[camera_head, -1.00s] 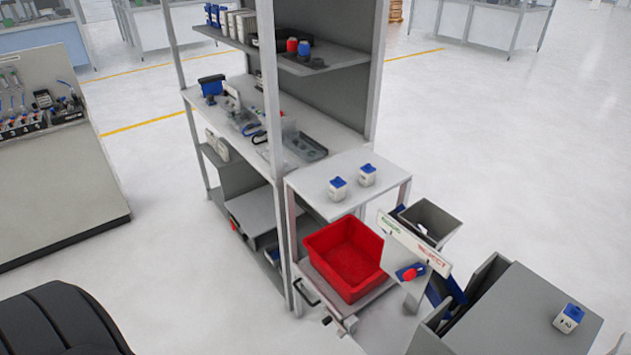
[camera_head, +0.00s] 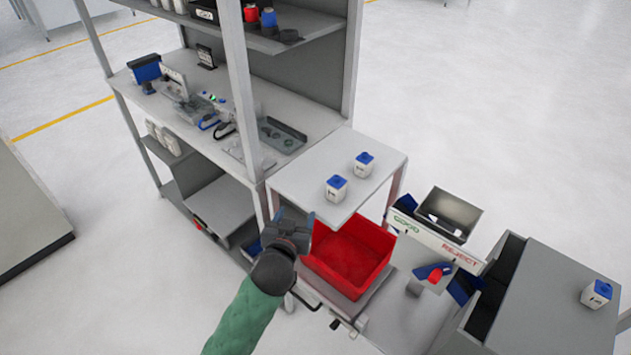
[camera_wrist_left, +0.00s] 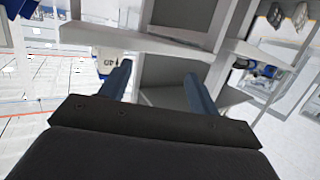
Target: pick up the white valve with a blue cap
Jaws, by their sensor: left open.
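Two white valves with blue caps stand upright on the small grey side table: the nearer valve (camera_head: 336,188) close to its front edge and the farther valve (camera_head: 363,164) behind it to the right. A third white valve with a blue cap (camera_head: 596,294) stands on the grey box top at the far right. My left gripper (camera_head: 290,222) is open and empty, in front of the side table and left of the nearer valve, apart from it. In the left wrist view a valve (camera_wrist_left: 110,60) shows partly behind the left finger of the gripper (camera_wrist_left: 158,85). My right gripper is not in view.
The side table (camera_head: 300,180) adjoins a workbench (camera_head: 180,120) with shelves and an upright post. A red bin (camera_head: 345,262) lies below the table. A GOOD/REJECT sign (camera_head: 436,238) and a grey bin (camera_head: 452,212) stand to the right.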

